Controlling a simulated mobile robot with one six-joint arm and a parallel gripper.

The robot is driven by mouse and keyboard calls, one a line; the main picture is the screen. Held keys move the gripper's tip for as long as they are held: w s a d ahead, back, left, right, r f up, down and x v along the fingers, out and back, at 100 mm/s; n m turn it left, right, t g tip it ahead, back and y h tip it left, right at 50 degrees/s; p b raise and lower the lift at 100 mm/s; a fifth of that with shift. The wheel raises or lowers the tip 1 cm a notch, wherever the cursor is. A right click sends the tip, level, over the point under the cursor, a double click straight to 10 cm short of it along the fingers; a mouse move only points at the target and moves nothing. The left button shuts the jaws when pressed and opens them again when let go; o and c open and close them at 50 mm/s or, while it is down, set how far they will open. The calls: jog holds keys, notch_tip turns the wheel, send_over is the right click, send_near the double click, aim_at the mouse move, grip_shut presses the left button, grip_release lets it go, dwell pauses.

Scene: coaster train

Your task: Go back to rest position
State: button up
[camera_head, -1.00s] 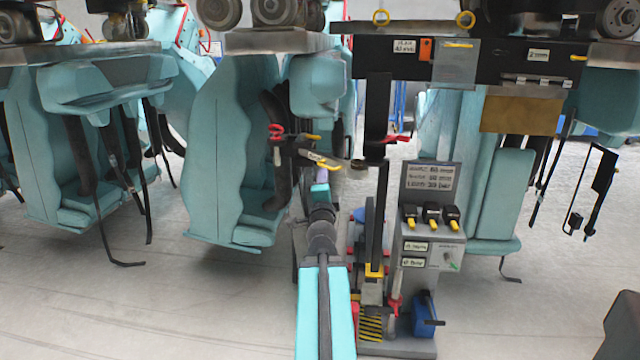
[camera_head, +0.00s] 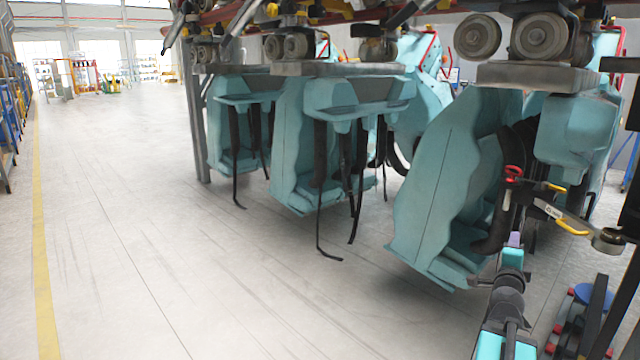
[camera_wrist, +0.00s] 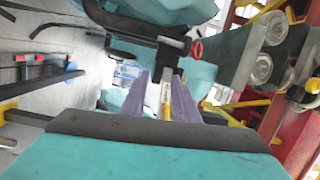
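My gripper (camera_head: 514,240) shows at the lower right of the head view, at the tip of my teal and grey arm (camera_head: 507,310). In the wrist view, the two purple fingers of my gripper (camera_wrist: 163,85) stand apart with a gap between them. A bar with a yellow and white label (camera_wrist: 166,98) shows in that gap; I see no contact. In the head view, a dark lever (camera_head: 562,217) with yellow and red handles is above and to the right of the gripper. A teal coaster seat (camera_head: 440,190) hangs to its left.
More teal seats (camera_head: 345,130) hang from the wheeled coaster track above, with black straps dangling. Blue racks (camera_head: 12,110) line the far left behind a yellow floor line (camera_head: 42,250). The grey floor (camera_head: 180,270) on the left is clear. A blue disc (camera_head: 596,296) stands low at right.

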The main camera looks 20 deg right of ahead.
jog(key=w+a+f+n+t+y+p, duration=0.1)
jog(key=w+a+f+n+y, duration=0.25)
jog(key=w+a+f, duration=0.6)
jog(key=w+a+f+n+t+y+p, duration=0.1)
jog(key=w+a+f+n+y, duration=0.25)
jog(key=w+a+f, duration=0.6)
jog(key=s+a+f+n+g+y+p, duration=0.1)
jog(key=a+f+n+y, duration=0.2)
jog(key=a+f, duration=0.55)
jog(key=s+a+f+n+g+y, duration=0.15)
jog(key=a+f, duration=0.35)
jog(key=a, duration=0.6)
jog(key=s+a+f+n+y+p, duration=0.1)
jog(key=a+f+n+y, duration=0.3)
jog(key=a+f, duration=0.45)
jog(key=s+a+f+n+g+y+p, duration=0.15)
jog(key=s+a+f+n+g, duration=0.6)
jog(key=s+a+f, duration=0.85)
jog(key=s+a+f+n+g, duration=0.2)
jog(key=s+g, duration=0.2)
jog(key=s, duration=0.9)
jog(key=s+d+r+n+g+h, duration=0.1)
jog(key=s+d+g, duration=0.3)
jog(key=s, duration=0.6)
jog(key=shift+s+d+r+n+g+h, duration=0.2)
jog(key=shift+d+n+g+h, duration=0.25)
jog(key=shift+d+h, duration=0.25)
